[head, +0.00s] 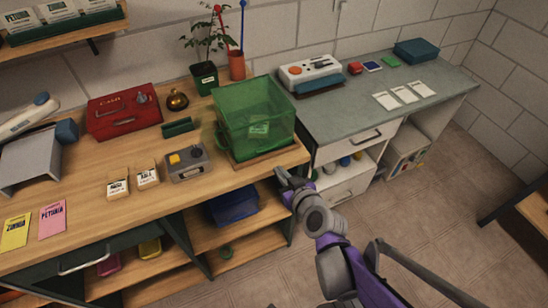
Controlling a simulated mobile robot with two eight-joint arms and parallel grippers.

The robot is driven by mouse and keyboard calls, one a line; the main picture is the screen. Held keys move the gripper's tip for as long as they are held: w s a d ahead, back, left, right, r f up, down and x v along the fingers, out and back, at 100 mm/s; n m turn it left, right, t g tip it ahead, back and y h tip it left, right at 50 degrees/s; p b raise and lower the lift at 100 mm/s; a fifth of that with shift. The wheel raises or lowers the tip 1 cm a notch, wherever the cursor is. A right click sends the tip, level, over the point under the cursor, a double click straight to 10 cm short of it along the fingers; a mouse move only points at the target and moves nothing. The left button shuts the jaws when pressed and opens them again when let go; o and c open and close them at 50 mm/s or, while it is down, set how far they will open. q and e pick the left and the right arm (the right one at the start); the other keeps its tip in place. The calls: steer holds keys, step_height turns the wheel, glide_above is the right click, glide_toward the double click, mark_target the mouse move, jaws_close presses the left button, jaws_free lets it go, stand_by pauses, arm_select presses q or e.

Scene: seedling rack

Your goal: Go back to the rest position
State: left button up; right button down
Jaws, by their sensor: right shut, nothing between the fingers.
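My right gripper (283,178) is at the front right corner of the wooden bench, below and in front of the green see-through box (254,112). Its fingers are small in the picture, look closed and hold nothing. My right arm reaches up to it from the bottom right. I cannot tell whether the gripper touches the bench edge. My left gripper does not show.
The wooden bench (75,190) holds a red cash box (124,112), a grey device (188,163), a potted plant (204,78) and seed packets. A grey counter (350,110) adjoins it on the right.

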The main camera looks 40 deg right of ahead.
steer(key=s+a+n+g+y, duration=0.1)
steer(key=a+g, duration=0.1)
steer(key=a, duration=0.3)
steer(key=s+a+f+n+g+y+p, duration=0.1)
steer(key=s+a+g, duration=0.1)
steer(key=a, duration=0.3)
steer(key=s+a+n+g+y, duration=0.1)
steer(key=s+a+g+y, duration=0.1)
steer(key=a, duration=0.3)
steer(key=shift+s+a+f+g, duration=0.25)
steer(key=shift+a+f+g, duration=0.1)
steer(key=shift+g, duration=0.45)
